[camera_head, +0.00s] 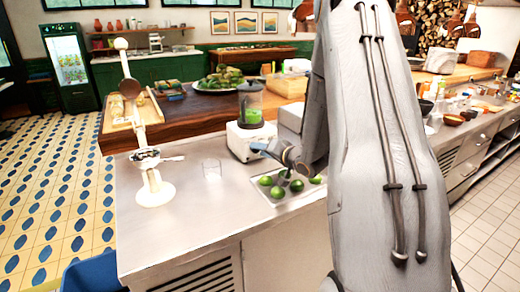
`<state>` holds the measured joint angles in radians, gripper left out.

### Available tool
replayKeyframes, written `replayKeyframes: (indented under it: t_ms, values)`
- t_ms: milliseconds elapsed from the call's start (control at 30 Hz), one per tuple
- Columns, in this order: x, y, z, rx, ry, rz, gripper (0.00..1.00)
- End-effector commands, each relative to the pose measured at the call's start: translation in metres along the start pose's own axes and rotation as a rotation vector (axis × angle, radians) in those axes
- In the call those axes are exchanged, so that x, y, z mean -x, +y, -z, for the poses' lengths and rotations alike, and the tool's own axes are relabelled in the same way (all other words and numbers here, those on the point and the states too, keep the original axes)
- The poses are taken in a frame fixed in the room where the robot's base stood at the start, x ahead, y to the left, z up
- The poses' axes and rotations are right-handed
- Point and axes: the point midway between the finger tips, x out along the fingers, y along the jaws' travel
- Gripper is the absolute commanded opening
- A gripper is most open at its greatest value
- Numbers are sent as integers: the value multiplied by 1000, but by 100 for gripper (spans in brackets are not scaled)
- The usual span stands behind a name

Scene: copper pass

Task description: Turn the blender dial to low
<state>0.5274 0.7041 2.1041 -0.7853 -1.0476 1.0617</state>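The blender (250,103) stands on the steel counter near its back edge. It has a clear jug with green contents, a dark lid and a white base (241,146). My gripper (257,147) is at the right front of the base, seen small and partly from behind. I cannot tell whether it touches the base or is just in front of it. Its fingers are not clear enough to show whether they are open or shut. The dial cannot be made out; my gripper covers part of the base.
A tray (262,192) with several limes lies below my gripper. The steel counter (205,215) is bare in front. My arm hides much of the right side.

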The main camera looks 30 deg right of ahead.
Motion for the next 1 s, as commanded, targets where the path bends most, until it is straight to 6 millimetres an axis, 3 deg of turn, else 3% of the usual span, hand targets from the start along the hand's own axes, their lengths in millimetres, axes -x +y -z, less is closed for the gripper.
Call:
replayKeyframes:
  t_ms: [400, 600, 1000]
  values:
    - [-10, 0, 0, 0, 1, -1, 36]
    - [-10, 0, 0, 0, 0, -1, 6]
    - [-10, -1, -1, 78, 9, -25, 6]
